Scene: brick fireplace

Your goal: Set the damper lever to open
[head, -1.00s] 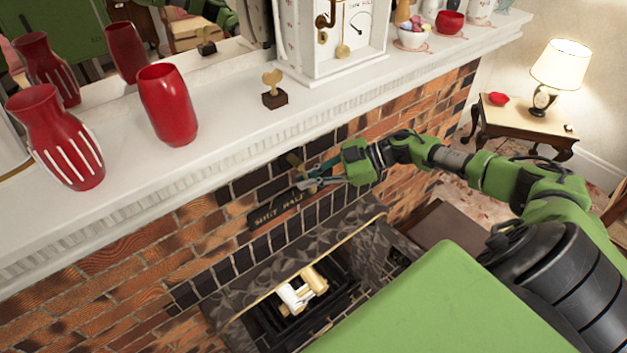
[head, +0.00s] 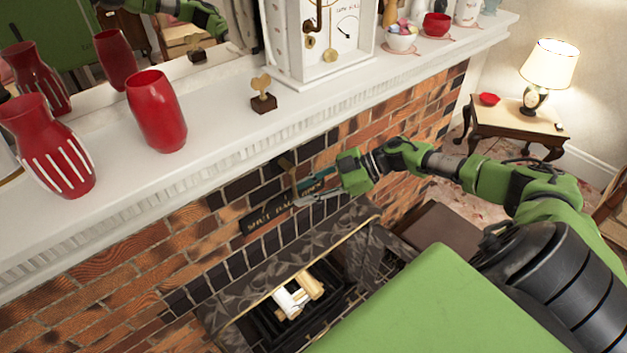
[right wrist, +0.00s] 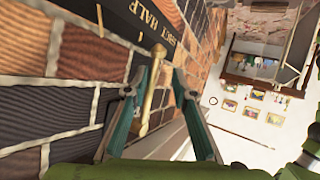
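The dark damper plate (head: 254,215) is on the brick below the mantel, its gold lettering reading SHUT and HALF; more lettering at its right end is partly covered by my gripper. The brass damper lever (head: 287,163) stands out above the plate, its lower part hard to make out. In the right wrist view the lever (right wrist: 152,92), with a round knob, lies between my fingers, its knob near the word HALF. My right gripper (head: 308,191) is open at the plate, one finger on each side of the lever; contact cannot be told. My left gripper is not directly in view.
The fireplace opening (head: 335,290) is below. A lamp table (head: 500,120) stands at the right.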

